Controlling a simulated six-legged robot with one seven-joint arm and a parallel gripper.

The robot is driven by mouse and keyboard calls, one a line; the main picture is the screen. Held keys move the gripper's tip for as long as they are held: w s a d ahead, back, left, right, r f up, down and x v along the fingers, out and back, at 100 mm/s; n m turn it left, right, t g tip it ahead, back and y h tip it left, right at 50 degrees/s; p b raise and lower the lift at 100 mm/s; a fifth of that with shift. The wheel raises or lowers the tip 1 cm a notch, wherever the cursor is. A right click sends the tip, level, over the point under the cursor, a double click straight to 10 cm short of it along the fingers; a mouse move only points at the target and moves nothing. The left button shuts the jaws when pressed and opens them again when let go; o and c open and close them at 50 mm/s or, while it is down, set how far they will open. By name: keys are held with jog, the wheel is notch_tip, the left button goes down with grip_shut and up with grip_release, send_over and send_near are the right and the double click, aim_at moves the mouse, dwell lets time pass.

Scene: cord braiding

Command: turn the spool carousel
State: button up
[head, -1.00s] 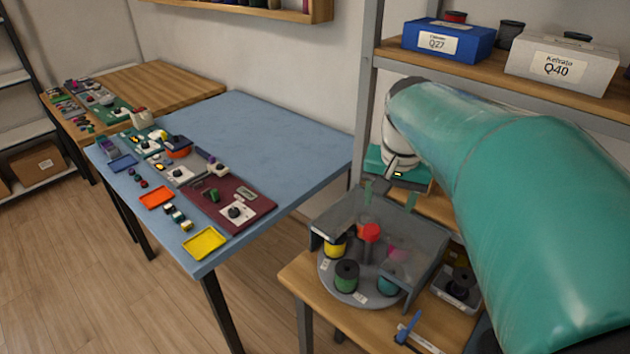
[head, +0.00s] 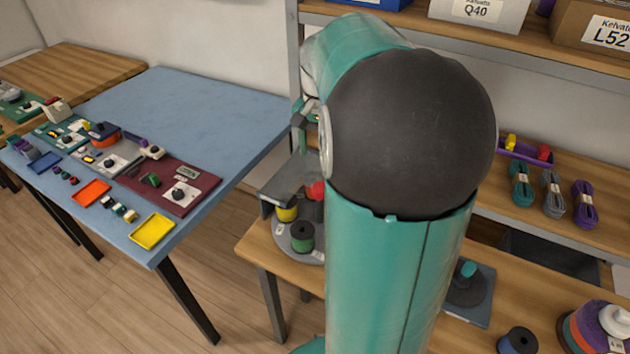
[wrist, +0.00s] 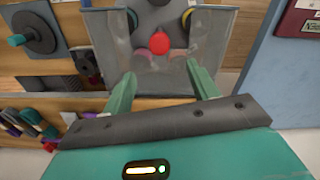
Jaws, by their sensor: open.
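The spool carousel is a round grey disc (head: 292,251) at the near left of the wooden bench, partly under a grey see-through hood (head: 278,180). The hood (wrist: 115,45) lies ahead of the fingertips. I cannot tell whether they touch it.
A blue table (head: 190,100) with boards and trays stands at the left. Shelves with boxes and cord hanks (head: 552,193) are at the right. Wooden floor is open between table and bench.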

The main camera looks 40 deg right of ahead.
send_over(320, 206)
jog(key=f, duration=1.1)
jog(key=shift+w+d, duration=0.35)
jog(key=shift+w, duration=0.05)
grip_shut()
